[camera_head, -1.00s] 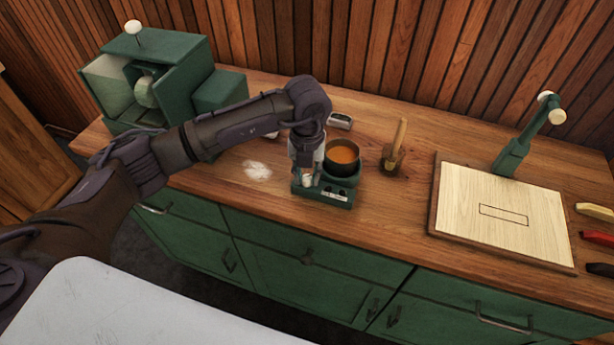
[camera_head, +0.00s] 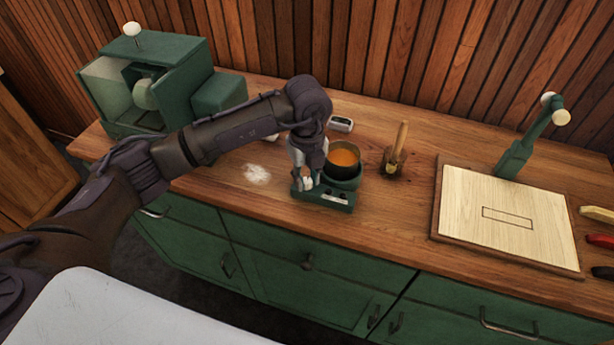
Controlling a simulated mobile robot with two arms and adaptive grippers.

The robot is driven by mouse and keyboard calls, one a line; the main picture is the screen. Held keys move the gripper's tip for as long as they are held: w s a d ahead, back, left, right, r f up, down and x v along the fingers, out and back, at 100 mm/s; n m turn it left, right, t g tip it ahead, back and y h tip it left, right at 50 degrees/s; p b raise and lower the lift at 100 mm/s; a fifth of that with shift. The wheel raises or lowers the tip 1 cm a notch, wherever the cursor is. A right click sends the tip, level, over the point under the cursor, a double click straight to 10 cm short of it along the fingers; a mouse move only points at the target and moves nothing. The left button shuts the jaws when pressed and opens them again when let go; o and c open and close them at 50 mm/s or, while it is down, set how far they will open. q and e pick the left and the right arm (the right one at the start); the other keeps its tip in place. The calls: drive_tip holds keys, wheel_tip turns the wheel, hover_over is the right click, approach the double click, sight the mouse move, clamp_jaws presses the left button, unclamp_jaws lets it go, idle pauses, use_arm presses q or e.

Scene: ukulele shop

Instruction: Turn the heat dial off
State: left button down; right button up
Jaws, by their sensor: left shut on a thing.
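A small green heater (camera_head: 340,203) stands near the front edge of the wooden counter, with a dark pot (camera_head: 342,166) of orange liquid on it. Its front panel carries dark dials with pale labels; they are too small to read. My left gripper (camera_head: 307,184) points down at the left end of the heater's front panel. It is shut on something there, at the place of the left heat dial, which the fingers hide. My right gripper is not in view.
A green machine (camera_head: 165,85) stands at the left. A pale board (camera_head: 500,215) with a green lever post (camera_head: 522,145) is at the right.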

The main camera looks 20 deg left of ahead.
sight(307, 180)
use_arm(q)
drive_tip(key=shift+w+r, duration=0.1)
drive_tip(key=c, duration=0.9)
unclamp_jaws()
wheel_tip(307, 180, up, 12)
